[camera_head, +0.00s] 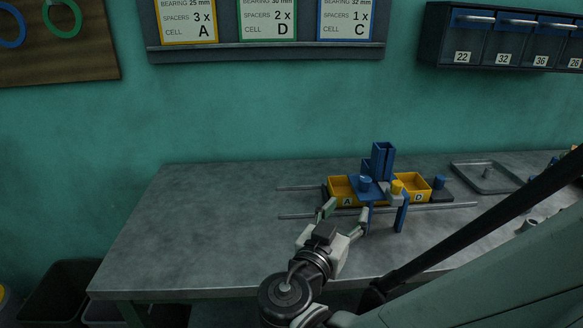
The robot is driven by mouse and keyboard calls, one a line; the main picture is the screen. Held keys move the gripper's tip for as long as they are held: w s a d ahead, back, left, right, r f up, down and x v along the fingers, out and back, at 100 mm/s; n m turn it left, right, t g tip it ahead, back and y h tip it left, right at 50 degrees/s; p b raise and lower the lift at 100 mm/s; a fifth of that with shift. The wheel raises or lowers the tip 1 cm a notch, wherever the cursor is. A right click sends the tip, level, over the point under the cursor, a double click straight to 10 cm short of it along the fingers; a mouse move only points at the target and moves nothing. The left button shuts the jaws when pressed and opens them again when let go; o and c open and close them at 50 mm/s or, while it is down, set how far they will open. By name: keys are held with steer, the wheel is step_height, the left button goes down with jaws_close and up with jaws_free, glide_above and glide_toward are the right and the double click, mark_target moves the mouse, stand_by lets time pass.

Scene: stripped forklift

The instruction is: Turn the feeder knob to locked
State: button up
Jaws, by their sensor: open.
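The feeder (383,162) is a blue upright frame standing over two yellow bins marked A and D on the grey workbench. My gripper (346,214) is in front of bin A, to the left of the yellow part. Its fingers are spread, with nothing seen between them.
Two thin rails (300,217) run left to right along the feeder. A grey tray (487,178) lies further right. The bench's left half (200,230) is clear.

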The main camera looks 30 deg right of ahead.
mark_target(363, 183)
steer(key=shift+b+x, duration=0.5)
steer(key=shift+x, duration=6.35)
jaws_close()
